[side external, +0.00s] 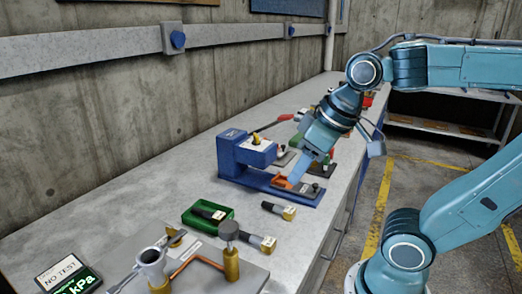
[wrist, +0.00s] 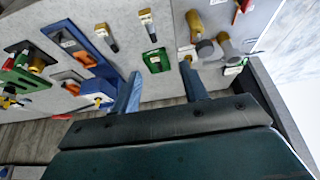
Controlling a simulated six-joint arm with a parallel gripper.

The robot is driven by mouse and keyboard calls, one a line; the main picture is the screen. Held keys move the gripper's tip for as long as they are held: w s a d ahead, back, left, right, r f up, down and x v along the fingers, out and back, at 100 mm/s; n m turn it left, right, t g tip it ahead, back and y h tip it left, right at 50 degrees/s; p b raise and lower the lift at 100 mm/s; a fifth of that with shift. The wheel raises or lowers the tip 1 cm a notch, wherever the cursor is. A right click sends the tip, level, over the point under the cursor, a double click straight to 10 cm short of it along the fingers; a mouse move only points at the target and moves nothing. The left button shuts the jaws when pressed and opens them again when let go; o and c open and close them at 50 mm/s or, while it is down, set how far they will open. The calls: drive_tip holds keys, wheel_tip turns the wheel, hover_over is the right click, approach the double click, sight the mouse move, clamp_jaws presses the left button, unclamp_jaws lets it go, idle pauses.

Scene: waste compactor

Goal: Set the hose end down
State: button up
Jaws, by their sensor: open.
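Three short black pieces with brass-coloured ends, which look like hose ends, are in view. One hose end (side external: 208,211) lies in a green tray (side external: 190,220); it also shows in the wrist view (wrist: 154,58). A second hose end (side external: 278,210) lies on the bench between the tray and a blue fixture; the wrist view shows it too (wrist: 106,37). A third (side external: 258,242) lies on the bench in front of the tray. My gripper (wrist: 160,76) is open, with nothing seen between its fingers. In the side view my gripper (side external: 298,178) is over the blue fixture, its fingertips partly unclear.
The blue fixture (side external: 231,158) stands behind the tray on the grey bench (side external: 130,190). A copper pipe assembly with brass posts (side external: 231,264) and a kPa gauge (side external: 68,276) are at the front. Tools crowd the bench behind my gripper. Bare bench lies left of the tray.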

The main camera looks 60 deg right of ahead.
drive_tip(key=shift+s+a+f+t, duration=0.15)
drive_tip(key=shift+s+f, duration=0.15)
drive_tip(key=shift+s, duration=0.45)
drive_tip(key=shift+s+d+f+t, duration=0.15)
drive_tip(key=shift+s+f, duration=0.15)
drive_tip(key=shift+s, duration=0.4)
drive_tip(key=shift+a, duration=0.1)
